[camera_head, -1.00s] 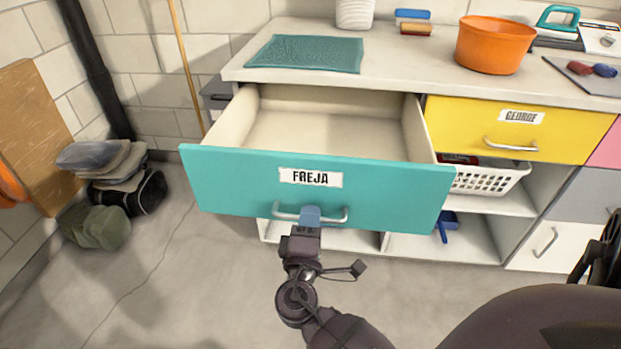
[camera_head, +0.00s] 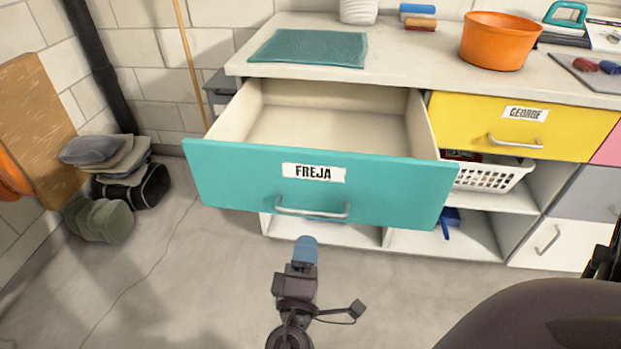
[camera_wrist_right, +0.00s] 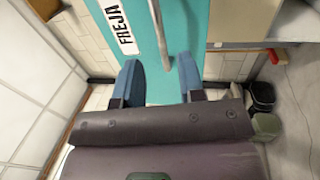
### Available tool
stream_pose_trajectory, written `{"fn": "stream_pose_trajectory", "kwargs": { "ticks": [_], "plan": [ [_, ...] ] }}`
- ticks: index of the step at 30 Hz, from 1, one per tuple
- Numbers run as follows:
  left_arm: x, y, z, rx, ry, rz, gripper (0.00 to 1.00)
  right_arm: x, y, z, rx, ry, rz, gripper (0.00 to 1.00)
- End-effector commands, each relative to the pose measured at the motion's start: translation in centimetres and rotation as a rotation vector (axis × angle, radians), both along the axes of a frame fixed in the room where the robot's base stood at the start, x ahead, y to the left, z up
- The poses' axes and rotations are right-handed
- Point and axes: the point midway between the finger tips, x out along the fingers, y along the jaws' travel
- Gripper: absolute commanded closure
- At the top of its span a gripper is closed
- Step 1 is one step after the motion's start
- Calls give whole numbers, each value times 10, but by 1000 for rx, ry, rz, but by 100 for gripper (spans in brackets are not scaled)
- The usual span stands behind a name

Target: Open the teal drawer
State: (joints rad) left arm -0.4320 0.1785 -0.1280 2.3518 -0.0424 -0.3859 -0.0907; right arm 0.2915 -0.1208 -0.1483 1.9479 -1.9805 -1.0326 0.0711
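The teal drawer (camera_head: 250,185), labelled FREJA, stands pulled out from the cabinet, and its pale inside looks empty. Its metal bar handle (camera_head: 313,210) is on the front, below the label. My right gripper (camera_head: 305,243) is in front of and below the handle, apart from it. In the right wrist view, the blue fingertips of my right gripper (camera_wrist_right: 161,78) are spread with nothing between them. The handle (camera_wrist_right: 159,30) lies just beyond them, along with the teal front (camera_wrist_right: 190,20). My left gripper is not seen; a dark part of my body fills the lower right.
A yellow drawer (camera_head: 560,133) labelled GEORGE is shut to the right. A white basket (camera_head: 490,178) sits on the shelf under it. The countertop (camera_head: 410,60) holds a teal mat (camera_head: 310,47) and an orange bucket (camera_head: 497,42). Bags (camera_head: 103,218) lie at left; floor between is clear.

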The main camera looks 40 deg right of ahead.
Motion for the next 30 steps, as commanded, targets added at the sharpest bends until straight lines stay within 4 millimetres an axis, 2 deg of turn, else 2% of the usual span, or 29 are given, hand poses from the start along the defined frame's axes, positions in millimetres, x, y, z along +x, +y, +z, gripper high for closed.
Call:
{"fn": "stream_pose_trajectory", "kwargs": {
  "ticks": [3,9,26,29,30],
  "plan": [
    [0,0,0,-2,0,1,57,-10,11,-3,0,2,1,64],
    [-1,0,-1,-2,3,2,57,-17,20,-5,1,-1,0,64],
    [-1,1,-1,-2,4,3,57,-17,20,-5,1,-1,-1,64],
    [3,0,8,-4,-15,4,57,-14,20,8,0,-22,-1,64],
    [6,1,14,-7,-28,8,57,-11,20,19,0,-39,0,64]
  ]
}}
